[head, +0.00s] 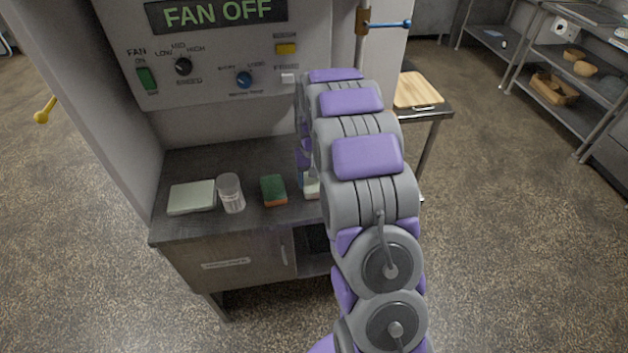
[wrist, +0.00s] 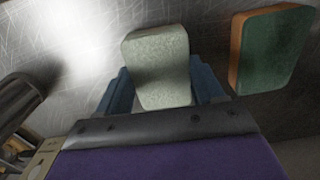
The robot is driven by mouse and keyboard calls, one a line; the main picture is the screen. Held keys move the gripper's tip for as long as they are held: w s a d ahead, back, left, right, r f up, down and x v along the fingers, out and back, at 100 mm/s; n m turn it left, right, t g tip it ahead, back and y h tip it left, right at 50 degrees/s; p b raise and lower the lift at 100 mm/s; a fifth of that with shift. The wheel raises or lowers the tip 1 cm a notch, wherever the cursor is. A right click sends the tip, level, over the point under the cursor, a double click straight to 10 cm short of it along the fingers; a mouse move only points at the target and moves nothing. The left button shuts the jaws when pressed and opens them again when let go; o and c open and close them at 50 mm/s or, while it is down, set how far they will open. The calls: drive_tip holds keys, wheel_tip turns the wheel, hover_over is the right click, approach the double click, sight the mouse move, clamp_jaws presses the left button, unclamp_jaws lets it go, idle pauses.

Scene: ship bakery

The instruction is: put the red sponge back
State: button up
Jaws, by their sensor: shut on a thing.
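My gripper (wrist: 162,92) is shut on a pale grey-green block (wrist: 158,58) with rounded corners, between its two blue fingers. No red face of this block shows, so I cannot tell whether it is the red sponge. In the head view, my arm hides most of the gripper, and a pale block (head: 312,189) shows beside the arm at the counter. A sponge with a green top and an orange side (head: 273,190) lies on the counter just left of it. In the wrist view, this green and orange sponge (wrist: 272,48) is right of my gripper, apart from it.
The metal counter (head: 240,158) also bears a clear jar (head: 230,193) and a pale flat block (head: 192,197) at its left. A control panel (head: 215,60) reading FAN OFF rises behind. A wooden board (head: 417,90) lies on a side table to the right.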

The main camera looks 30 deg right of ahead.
drive_tip(key=shift+a, duration=0.15)
drive_tip(key=o, duration=0.6)
drive_tip(key=shift+f, duration=0.1)
drive_tip(key=o, duration=0.4)
drive_tip(key=shift+d, duration=0.25)
